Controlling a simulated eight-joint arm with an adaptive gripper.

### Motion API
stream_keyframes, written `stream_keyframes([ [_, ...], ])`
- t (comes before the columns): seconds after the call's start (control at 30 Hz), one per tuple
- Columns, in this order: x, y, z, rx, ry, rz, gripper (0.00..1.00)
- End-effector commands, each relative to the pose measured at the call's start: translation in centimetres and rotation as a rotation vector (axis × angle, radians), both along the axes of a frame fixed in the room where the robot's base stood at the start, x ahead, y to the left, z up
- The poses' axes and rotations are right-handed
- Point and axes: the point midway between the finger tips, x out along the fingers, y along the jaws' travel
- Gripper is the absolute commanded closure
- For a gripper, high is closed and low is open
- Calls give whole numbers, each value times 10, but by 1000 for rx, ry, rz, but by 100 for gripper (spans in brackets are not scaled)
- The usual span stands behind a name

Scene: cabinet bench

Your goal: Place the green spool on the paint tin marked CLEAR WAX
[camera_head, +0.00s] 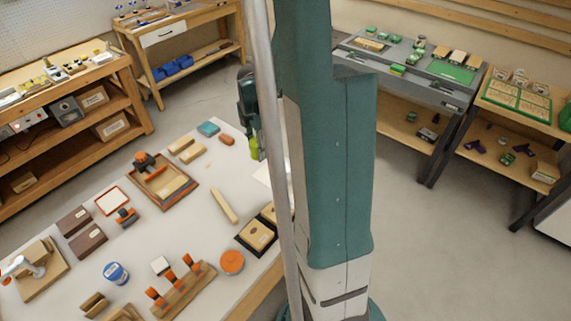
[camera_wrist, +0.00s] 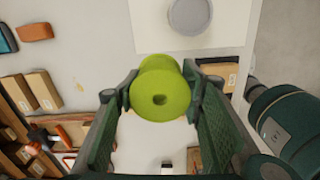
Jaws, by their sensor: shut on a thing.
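The green spool (camera_wrist: 161,92), yellow-green with a hole in its end face, is between the two fingers of my gripper (camera_wrist: 160,88) in the wrist view. My gripper is shut on it. In the head view the spool (camera_head: 254,149) shows just below my gripper (camera_head: 251,140), over the far part of the pale bench. No CLEAR WAX marking is readable. A round grey top (camera_wrist: 189,14), possibly a tin lid, lies beyond the spool on a white sheet (camera_wrist: 150,30) in the wrist view. A blue-and-white tin (camera_head: 116,273) stands near the bench front in the head view.
The pale bench (camera_head: 190,230) holds a wooden tray (camera_head: 163,183), an orange round thing (camera_head: 232,262), a rack with orange-handled tools (camera_head: 183,287) and several blocks. My arm column hides the bench's right side in the head view. Shelved benches stand behind.

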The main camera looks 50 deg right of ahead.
Motion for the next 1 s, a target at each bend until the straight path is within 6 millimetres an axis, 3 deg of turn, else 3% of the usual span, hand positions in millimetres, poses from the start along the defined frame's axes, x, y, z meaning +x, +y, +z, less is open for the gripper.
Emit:
stream_keyframes([
  [0.2, -30, -40, 10, 1, 1, -62, 74],
  [0.43, -55, -70, 17, 0, 2, -107, 74],
  [0.67, -67, -82, 19, 1, 2, -127, 74],
  [1.0, -68, -83, 19, 1, 2, -129, 74],
])
